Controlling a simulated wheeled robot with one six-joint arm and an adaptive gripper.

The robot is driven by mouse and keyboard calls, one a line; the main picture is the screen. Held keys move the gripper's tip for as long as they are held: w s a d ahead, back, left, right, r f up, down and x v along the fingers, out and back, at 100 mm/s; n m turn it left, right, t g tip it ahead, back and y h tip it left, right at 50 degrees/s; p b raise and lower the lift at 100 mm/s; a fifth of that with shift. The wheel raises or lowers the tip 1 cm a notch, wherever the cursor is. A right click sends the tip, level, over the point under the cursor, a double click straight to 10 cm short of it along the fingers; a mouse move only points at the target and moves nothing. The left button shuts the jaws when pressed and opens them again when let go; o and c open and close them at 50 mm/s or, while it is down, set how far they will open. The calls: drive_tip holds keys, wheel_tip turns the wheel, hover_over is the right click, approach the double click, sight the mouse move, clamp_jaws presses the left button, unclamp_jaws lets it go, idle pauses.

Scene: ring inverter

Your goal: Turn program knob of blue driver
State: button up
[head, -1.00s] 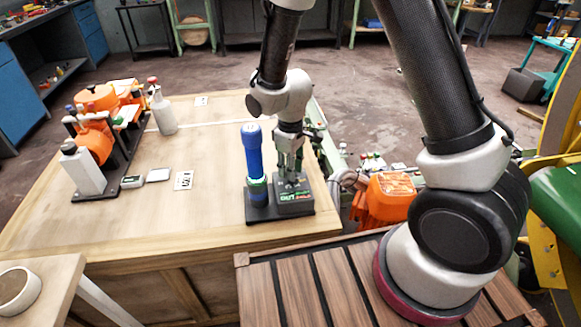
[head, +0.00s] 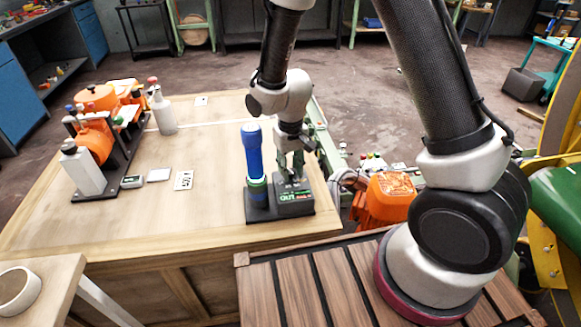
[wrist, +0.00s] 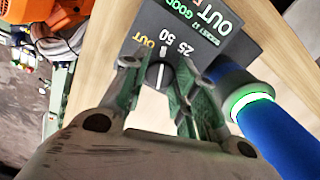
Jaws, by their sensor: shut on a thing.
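The blue driver (head: 254,152) stands upright in a dark stand, and its blue body with a glowing green ring also shows in the wrist view (wrist: 275,125). Beside it is the dark control box (head: 294,207) with a lit display, whose wrist-view text includes "OUT" and "GOOD" (wrist: 205,20). The program knob (wrist: 160,75) is dark with a white pointer line, near the printed marks "OUT", "25" and "50". My gripper (head: 292,176) reaches down onto the box from above. In the wrist view its fingers (wrist: 158,78) are closed around the knob, one on each side. Part of the knob is hidden.
The wooden table (head: 130,225) has free room left of the driver stand. A white card (head: 183,180) lies there. An orange machine (head: 95,145) and a grey bottle (head: 163,112) stand farther left. Another orange machine (head: 385,202) is close at the right, beyond the table edge.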

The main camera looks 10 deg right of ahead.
sight(290, 171)
idle(0.4)
drive_tip(key=o, duration=1.1)
drive_tip(key=shift+c, duration=0.2)
drive_tip(key=shift+r, duration=0.1)
wheel_tip(290, 171, up, 12)
